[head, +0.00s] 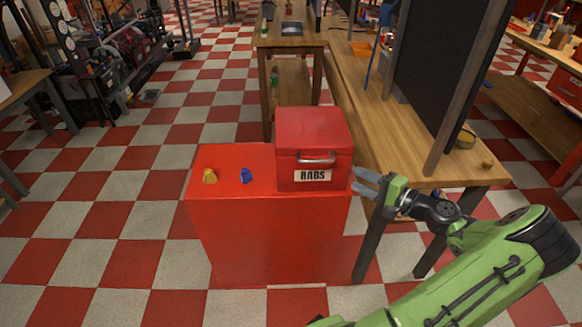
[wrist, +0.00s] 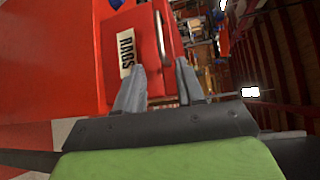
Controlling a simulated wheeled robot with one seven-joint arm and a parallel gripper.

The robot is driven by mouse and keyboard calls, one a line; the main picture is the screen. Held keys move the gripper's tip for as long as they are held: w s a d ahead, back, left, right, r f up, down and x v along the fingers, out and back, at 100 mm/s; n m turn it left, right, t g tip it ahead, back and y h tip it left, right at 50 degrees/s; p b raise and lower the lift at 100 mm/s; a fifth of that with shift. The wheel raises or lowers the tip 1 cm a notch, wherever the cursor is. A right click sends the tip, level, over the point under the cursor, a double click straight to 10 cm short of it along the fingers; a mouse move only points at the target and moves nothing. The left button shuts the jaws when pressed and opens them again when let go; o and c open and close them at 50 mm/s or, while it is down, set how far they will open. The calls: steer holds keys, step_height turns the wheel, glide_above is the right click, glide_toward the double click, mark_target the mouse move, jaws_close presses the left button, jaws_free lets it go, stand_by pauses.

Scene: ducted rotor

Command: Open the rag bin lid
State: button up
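The rag bin (head: 312,150) is a red box with a "RAGS" label. It stands on the right side of a red cabinet in the head view. Its lid (head: 312,126) looks shut, with a metal bar handle (head: 316,159) on the front. My gripper (head: 362,182) is just right of the bin's front right corner, apart from the handle. In the wrist view the gripper (wrist: 160,80) has its two grey fingers spread with nothing between them. The label (wrist: 126,54) and handle (wrist: 161,36) show beyond the fingertips, the picture being turned sideways.
A yellow rag (head: 209,176) and a blue rag (head: 246,175) lie on the red cabinet top (head: 228,155), left of the bin. A wooden workbench (head: 400,135) with a dark upright panel (head: 440,70) stands behind and right.

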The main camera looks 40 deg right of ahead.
mark_target(318, 162)
steer(key=b+x, duration=0.3)
steer(key=x, duration=1.2)
steer(key=shift+w+f, duration=0.1)
steer(key=shift+c, duration=0.3)
jaws_close()
